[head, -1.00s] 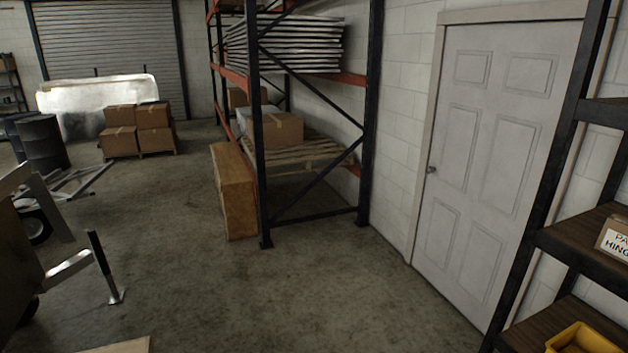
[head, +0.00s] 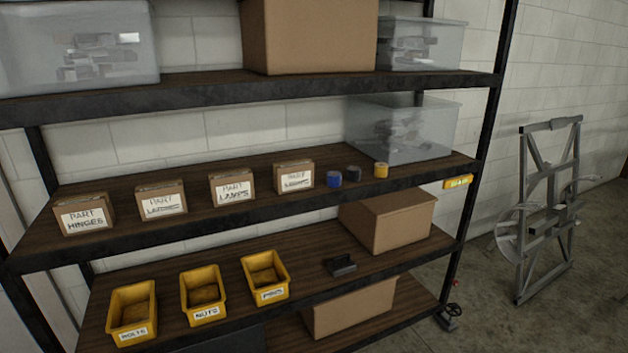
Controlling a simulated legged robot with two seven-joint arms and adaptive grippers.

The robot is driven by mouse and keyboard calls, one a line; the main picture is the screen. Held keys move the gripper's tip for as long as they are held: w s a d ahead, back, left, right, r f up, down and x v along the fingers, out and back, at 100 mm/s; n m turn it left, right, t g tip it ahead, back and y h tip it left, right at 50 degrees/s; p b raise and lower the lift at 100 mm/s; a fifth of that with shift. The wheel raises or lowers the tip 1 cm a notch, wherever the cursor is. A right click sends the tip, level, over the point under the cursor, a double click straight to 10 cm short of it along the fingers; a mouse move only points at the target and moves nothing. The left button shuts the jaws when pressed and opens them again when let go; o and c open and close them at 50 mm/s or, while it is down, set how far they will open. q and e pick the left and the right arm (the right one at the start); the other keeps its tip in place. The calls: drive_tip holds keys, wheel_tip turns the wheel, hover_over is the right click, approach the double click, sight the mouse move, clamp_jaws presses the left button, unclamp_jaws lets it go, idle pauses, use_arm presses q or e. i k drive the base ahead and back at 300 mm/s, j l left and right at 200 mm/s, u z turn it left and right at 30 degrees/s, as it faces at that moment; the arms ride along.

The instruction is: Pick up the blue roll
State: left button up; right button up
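The blue roll (head: 334,179) stands near the front edge of the middle shelf (head: 250,209) in the head view. It is small, with a dark roll (head: 353,174) and a yellow roll (head: 381,170) in a row to its right. A labelled cardboard part box (head: 294,177) is close on its left. Neither of my grippers shows in the head view, and nothing touches the blue roll from my side.
Several labelled part boxes (head: 232,188) line the shelf to the left. A clear bin (head: 405,130) stands behind the rolls. Yellow bins (head: 203,294) and a cardboard box (head: 388,222) sit on the shelf below. Floor is open at right, before a metal frame (head: 546,215).

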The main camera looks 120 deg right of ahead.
sight(332, 178)
drive_tip(key=z, duration=4.1)
drive_tip(key=l, duration=0.1)
